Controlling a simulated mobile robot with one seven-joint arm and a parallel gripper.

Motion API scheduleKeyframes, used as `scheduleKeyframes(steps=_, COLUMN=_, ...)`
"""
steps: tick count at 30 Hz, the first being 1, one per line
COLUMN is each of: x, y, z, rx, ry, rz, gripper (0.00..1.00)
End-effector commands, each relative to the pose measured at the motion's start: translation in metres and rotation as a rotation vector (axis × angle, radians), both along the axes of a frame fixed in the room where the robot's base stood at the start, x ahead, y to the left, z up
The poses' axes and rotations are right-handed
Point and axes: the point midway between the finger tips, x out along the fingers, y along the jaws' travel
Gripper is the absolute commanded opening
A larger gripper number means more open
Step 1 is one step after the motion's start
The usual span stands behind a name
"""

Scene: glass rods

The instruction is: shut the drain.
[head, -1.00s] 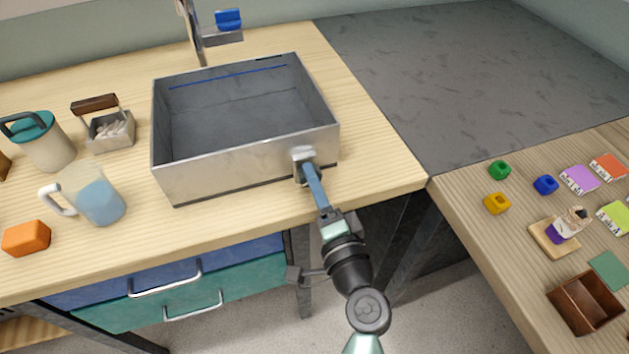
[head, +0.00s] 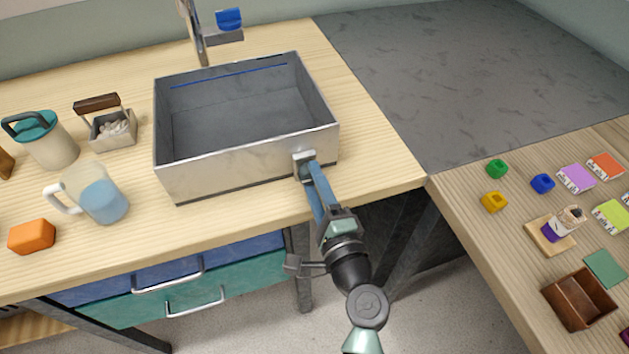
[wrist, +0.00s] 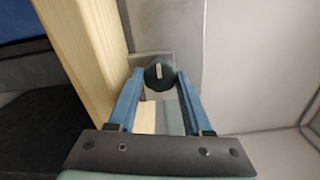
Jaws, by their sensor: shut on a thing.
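The grey metal basin (head: 215,163) stands on the wooden counter, and its inside looks empty in the head view. A small fitting (head: 304,158) sits on the basin's front wall near the right corner. In the wrist view it carries a round dark knob (wrist: 159,74) with a pale mark on it. My gripper (head: 308,171) has its blue fingers at the fitting. The wrist view shows my gripper (wrist: 158,80) with the fingertips on both sides of the knob, shut on it. The pale mark runs roughly up and down in that view. The drain opening itself is not clearly visible.
A tap (head: 195,35) with a blue handle (head: 229,19) stands behind the basin. A jug of blue liquid (head: 104,200), an orange block (head: 32,237), a lidded pitcher (head: 45,145) and a caddy (head: 113,130) are at left. Small objects cover the right table (head: 470,205).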

Motion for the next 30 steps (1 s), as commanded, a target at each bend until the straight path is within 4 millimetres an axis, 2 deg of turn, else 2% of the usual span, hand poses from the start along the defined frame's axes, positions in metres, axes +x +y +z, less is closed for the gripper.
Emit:
scheduleKeyframes(steps=6, x=-0.0003, y=-0.0004, z=-0.001, rx=0.004, ry=0.003, rz=-0.001, gripper=0.0)
scheduleKeyframes(steps=7, x=-0.0004, y=-0.0004, z=-0.001, rx=0.004, ry=0.003, rz=-0.001, gripper=0.53)
scheduleKeyframes(steps=11, x=-0.0003, y=-0.0004, z=-0.0008, rx=0.003, ry=0.002, rz=-0.001, gripper=0.77)
scheduleKeyframes(steps=12, x=-0.0002, y=-0.0003, z=-0.0008, rx=0.002, ry=0.002, rz=-0.001, gripper=0.8)
scheduleKeyframes(steps=30, x=-0.0004, y=0.0002, z=-0.0025, rx=-0.018, ry=-0.003, rz=0.001, gripper=0.8)
